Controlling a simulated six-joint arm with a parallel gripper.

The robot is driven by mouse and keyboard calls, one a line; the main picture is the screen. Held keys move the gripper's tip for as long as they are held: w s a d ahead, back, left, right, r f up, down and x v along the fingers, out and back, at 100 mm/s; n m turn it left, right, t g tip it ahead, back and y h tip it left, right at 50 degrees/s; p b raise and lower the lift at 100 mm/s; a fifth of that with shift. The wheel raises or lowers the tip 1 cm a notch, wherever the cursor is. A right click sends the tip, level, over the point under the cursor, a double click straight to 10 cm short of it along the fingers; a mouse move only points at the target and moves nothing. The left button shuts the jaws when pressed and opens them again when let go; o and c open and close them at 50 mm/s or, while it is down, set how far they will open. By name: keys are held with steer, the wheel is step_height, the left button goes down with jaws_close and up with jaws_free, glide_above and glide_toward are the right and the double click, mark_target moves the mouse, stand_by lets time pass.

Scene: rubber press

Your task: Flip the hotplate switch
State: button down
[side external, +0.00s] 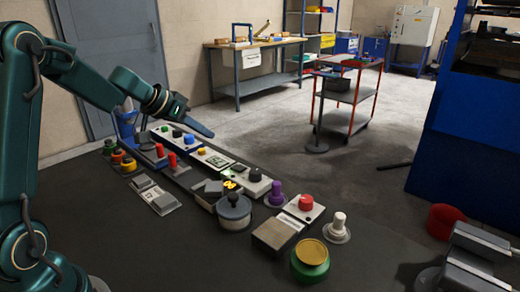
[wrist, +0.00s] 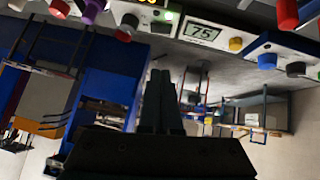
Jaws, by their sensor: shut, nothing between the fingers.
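My gripper (side external: 211,134) is above the row of control panels in the side view, its fingers pointing down to the right. In the wrist view the gripper (wrist: 160,74) has its fingers together, with nothing between them. It appears apart from the controls. A long panel (side external: 213,160) carries a small display, which reads 75 in the wrist view (wrist: 205,32). A black knob (side external: 255,174) stands at the panel's near end. I cannot tell which control is the hotplate switch, or its position.
Near the panel are a purple knob (side external: 276,193), a red button (side external: 306,201), a white knob (side external: 338,222) and a green-and-yellow button (side external: 311,259). Red levers (side external: 172,161) stand below my gripper. A grey switch block (side external: 153,195) lies at left. Dark table is bare in front.

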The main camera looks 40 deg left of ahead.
stand_by(0.3)
steer(key=shift+s+d+r, duration=0.1)
steer(key=shift+d+r, duration=0.1)
steer(key=shift+d, duration=0.45)
glide_above(244, 167)
steer(key=s+a, duration=0.1)
steer(key=s, duration=0.2)
step_height(244, 167, down, 7)
steer(key=shift+w+f, duration=0.15)
steer(key=shift+f, duration=0.05)
steer(key=shift+d+f, duration=0.15)
steer(key=shift+f, duration=0.75)
steer(key=shift+d+f, duration=0.1)
steer(key=shift+f, duration=0.8)
